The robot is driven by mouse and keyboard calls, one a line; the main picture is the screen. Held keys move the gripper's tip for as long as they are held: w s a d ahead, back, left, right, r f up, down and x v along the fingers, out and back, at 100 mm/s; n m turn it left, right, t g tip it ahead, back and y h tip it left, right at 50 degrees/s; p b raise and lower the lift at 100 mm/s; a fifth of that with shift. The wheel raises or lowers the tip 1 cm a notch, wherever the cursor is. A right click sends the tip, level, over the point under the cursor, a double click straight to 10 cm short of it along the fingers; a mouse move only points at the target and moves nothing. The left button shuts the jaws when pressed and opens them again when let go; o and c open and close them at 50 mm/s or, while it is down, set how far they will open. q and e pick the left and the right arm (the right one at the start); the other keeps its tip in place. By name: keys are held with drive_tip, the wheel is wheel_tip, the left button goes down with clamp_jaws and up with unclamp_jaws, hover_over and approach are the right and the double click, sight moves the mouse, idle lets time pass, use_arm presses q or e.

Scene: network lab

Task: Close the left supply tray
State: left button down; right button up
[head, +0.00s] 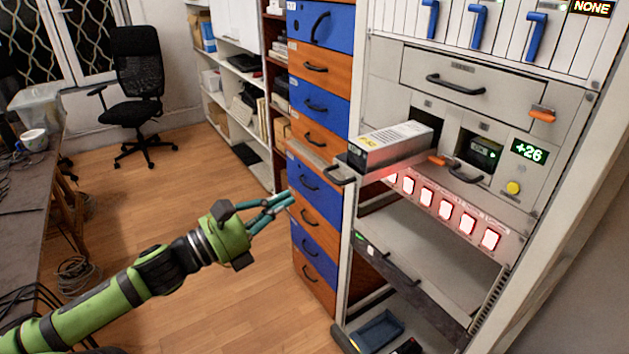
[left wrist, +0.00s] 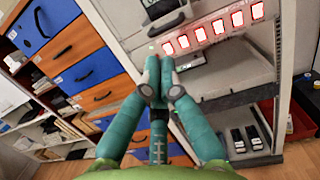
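The left supply tray (head: 392,147) is a silvery metal box with a yellow label and a dark front handle. In the head view it sticks well out of its bay in the grey rack. Its front end also shows at the top of the left wrist view (left wrist: 160,10). The right supply unit (head: 482,150) sits in its bay. My left gripper (head: 291,197) has teal fingers and is left of and below the tray's handle, apart from it. In the left wrist view its fingertips (left wrist: 158,78) are together with nothing visible between them. My right gripper is not in view.
A row of lit red-white switches (head: 443,208) lies below the bays. A lower shelf drawer (head: 388,263) with a handle sticks out. A blue and orange drawer cabinet (head: 320,140) stands left of the rack. The wooden floor (head: 180,195) behind my left arm is open.

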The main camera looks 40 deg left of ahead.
sight(327, 175)
use_arm(q)
drive_tip(key=p+x, duration=0.1)
drive_tip(key=x, duration=0.4)
drive_tip(key=shift+w+d+r, duration=0.1)
drive_tip(key=shift+w+r, duration=0.1)
drive_tip(key=shift+w, duration=0.1)
drive_tip(key=shift+p+x, duration=0.4)
drive_tip(key=shift+x, duration=0.45)
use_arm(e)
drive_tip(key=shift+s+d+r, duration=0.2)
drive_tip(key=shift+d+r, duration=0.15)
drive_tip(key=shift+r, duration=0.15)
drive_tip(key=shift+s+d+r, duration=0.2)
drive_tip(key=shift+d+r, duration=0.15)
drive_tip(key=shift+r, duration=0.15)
use_arm(q)
drive_tip(key=shift+d+f, duration=0.1)
drive_tip(key=shift+f, duration=0.05)
